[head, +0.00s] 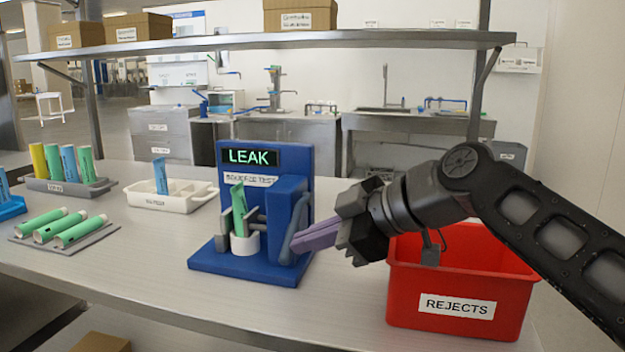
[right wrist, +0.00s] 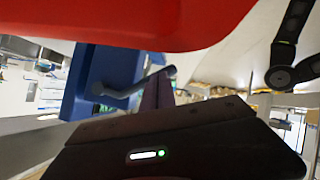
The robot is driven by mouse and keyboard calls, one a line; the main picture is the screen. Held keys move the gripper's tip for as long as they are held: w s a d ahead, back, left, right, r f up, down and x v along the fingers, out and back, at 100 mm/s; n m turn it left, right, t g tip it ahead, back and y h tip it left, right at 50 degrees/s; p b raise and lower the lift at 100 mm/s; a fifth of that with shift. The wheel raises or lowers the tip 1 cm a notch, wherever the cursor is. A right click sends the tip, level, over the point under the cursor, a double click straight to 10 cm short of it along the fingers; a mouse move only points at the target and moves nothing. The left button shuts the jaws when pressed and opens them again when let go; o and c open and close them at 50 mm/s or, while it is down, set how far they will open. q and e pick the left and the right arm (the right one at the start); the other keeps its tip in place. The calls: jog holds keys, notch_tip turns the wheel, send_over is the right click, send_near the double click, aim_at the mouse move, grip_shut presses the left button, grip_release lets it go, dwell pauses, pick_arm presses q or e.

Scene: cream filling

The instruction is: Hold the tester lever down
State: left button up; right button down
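The blue tester (head: 205,258) stands on the bench and its display (head: 249,157) reads LEAK in green. A green tube (head: 239,212) stands in the tester's white cup (head: 245,243), between grey jaws. The grey-blue lever (head: 297,226) is on the tester's right side; in the right wrist view the lever (right wrist: 135,86) crosses near my fingers. My right gripper (head: 296,242) has its purple fingers together, with the tips at the lever's lower part. I cannot tell whether they touch it. It also shows in the right wrist view (right wrist: 158,82). My left gripper is out of view.
A red REJECTS bin (head: 405,296) stands right of the tester, under my right wrist. At left are a white tray (head: 185,203) with a blue tube, a grey rack (head: 50,185) of tubes and a grey mat (head: 95,236) with green tubes. A shelf (head: 270,41) spans above.

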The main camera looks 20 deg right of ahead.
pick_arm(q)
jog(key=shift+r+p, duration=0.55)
pick_arm(e)
jog(key=shift+r, duration=0.85)
